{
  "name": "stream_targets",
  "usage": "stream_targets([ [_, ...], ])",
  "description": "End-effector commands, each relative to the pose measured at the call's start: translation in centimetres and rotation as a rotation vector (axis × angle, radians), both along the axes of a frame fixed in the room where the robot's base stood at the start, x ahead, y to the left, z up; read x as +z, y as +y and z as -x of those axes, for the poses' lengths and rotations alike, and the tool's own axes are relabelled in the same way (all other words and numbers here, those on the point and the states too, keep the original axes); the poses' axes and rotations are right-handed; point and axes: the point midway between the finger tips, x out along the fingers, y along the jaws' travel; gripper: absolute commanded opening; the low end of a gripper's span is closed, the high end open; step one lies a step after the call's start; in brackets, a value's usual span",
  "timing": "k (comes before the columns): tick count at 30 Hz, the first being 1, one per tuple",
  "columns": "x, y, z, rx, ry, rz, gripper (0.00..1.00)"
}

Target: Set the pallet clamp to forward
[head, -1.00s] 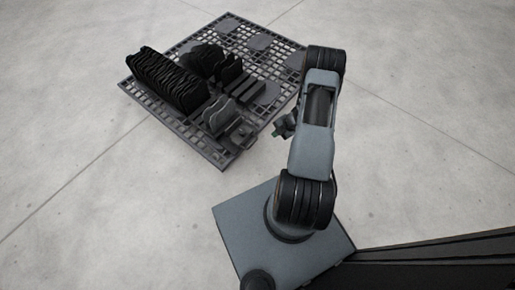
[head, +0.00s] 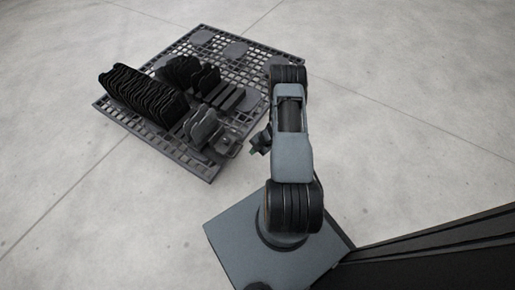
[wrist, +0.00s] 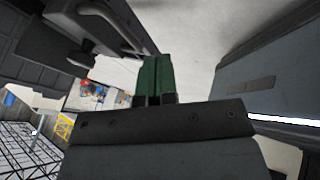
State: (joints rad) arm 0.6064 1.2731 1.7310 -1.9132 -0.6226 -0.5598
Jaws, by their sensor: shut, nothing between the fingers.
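The pallet clamp (head: 227,145) is a small dark grey fitting at the near right corner of the black grid pallet (head: 203,168) in the head view. Its lever setting is too small to read there. My gripper (head: 258,150) is just right of the clamp, apart from it as seen from above, partly beside my forearm. In the wrist view my green-tipped gripper (wrist: 155,72) is shut and empty. A grey metal bar (wrist: 112,22) on a dark body fills the upper left there, close to the fingers; it may be the clamp's lever, but I cannot be sure.
The pallet carries a row of black wavy plates (head: 142,92), further dark plates (head: 188,74) and grey upright pieces (head: 203,126) close to the clamp. Bare concrete floor (head: 420,160) lies open around it. A wire rack (wrist: 25,150) shows in the wrist view.

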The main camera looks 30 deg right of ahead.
Motion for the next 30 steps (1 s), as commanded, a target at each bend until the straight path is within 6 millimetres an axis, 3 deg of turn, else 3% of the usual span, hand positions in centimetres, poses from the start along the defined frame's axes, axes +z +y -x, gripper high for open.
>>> stream_targets([
  [1,-1.3,0.6,-0.2,0.002,0.001,0.0,0.0],
  [6,-3.7,2.0,-0.9,0.002,0.0,0.0,0.0],
  [15,-3.8,3.2,-3.9,0.001,-0.001,0.001,0.0],
  [30,-3.7,3.4,-4.5,0.0,0.0,0.001,0.0],
])
